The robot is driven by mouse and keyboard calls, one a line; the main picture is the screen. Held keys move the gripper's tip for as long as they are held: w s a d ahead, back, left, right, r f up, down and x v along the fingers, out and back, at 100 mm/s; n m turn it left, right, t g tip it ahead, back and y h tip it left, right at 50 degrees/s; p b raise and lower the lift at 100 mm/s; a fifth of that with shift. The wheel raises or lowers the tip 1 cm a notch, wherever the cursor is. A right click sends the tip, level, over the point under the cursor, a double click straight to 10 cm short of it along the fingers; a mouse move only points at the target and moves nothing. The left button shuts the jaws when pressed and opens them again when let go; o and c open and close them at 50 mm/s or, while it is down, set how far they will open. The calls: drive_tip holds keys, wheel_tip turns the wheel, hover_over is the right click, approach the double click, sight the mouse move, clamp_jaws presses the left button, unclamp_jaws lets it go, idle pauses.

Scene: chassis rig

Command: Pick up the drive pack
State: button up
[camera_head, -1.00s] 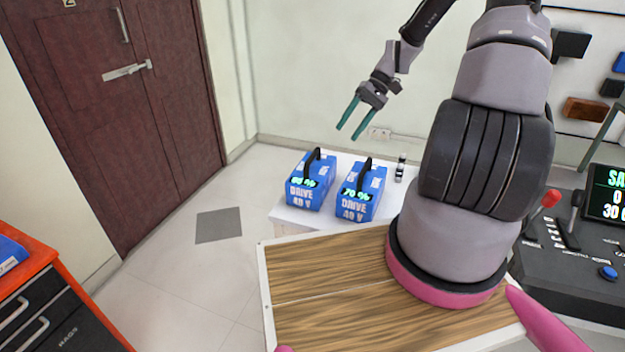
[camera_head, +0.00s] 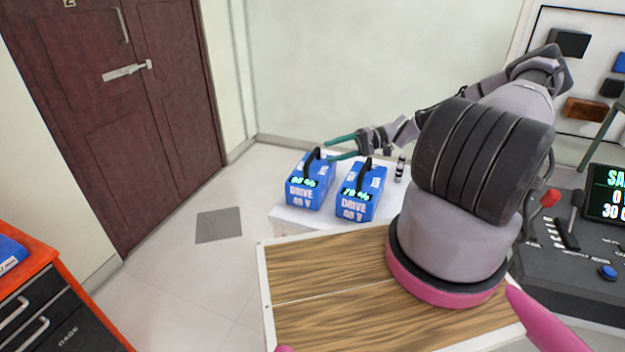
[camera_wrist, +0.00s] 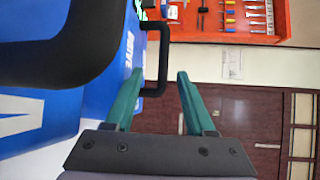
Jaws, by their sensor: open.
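Two blue drive packs with black top handles and "DRIVE 40 V" lettering stand upright side by side, the left pack (camera_head: 308,190) and the right pack (camera_head: 361,194). The right one's green figure seems to read 70 %; the left one's is unclear. My gripper (camera_head: 331,149) is open and empty, its green fingers pointing left above and behind the packs. In the wrist view, a large black handle (camera_wrist: 50,45) and blue casing (camera_wrist: 35,115) fill the left side. A smaller black handle (camera_wrist: 158,60) shows beyond and between the open fingertips (camera_wrist: 158,82); contact cannot be told.
The packs stand on a white table (camera_head: 290,217) beside a small dark bottle (camera_head: 400,168). A wood-topped surface (camera_head: 330,290) lies in front. A control console (camera_head: 580,260) is at right, an orange cabinet (camera_head: 45,270) at left. Floor before the door is clear.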

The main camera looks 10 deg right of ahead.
sight(316, 154)
drive_tip(key=a, duration=0.6)
drive_tip(key=shift+a+f, duration=0.3)
drive_tip(key=shift+a, duration=0.1)
clamp_jaws()
idle(1.1)
